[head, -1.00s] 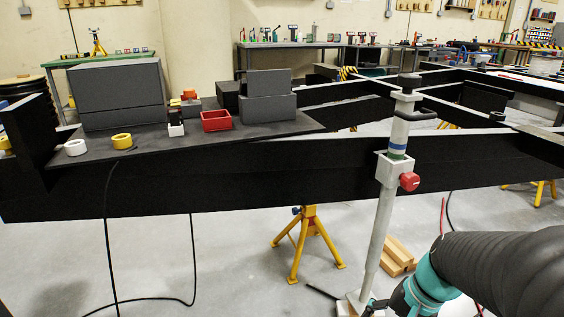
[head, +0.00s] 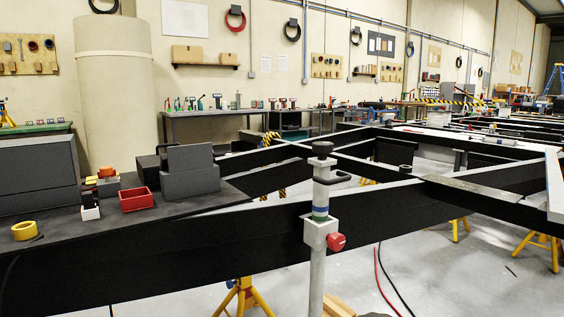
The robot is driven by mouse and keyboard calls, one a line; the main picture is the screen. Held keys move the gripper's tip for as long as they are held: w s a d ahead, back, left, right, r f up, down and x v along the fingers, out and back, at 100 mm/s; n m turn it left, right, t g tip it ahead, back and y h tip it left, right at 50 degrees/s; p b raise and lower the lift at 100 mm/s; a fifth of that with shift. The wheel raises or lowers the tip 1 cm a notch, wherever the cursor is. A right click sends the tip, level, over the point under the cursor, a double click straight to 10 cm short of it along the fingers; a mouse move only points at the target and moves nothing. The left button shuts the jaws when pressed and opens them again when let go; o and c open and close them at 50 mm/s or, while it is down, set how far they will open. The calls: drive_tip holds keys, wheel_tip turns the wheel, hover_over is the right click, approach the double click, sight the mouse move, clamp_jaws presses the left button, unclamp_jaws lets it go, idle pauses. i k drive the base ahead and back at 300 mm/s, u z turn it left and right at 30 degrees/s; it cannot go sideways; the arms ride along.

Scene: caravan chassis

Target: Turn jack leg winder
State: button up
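The jack leg (head: 318,268) is a light grey upright tube clamped against the black chassis beam in the head view, right of centre. Its winder (head: 322,148) at the top has a dark cap, with a dark handle (head: 353,180) reaching out to the right just below. A blue band circles the tube, and a red knob (head: 336,241) sits on the right of the square clamp. The foot of the leg is below the picture. My gripper is not in view.
The black chassis beam (head: 190,249) runs behind the leg. A yellow stand (head: 244,299) is below. Open floor (head: 445,275) lies at right.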

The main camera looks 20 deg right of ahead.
sight(323, 148)
drive_tip(key=z, duration=0.45)
drive_tip(key=k, duration=0.8)
drive_tip(key=u, duration=0.45)
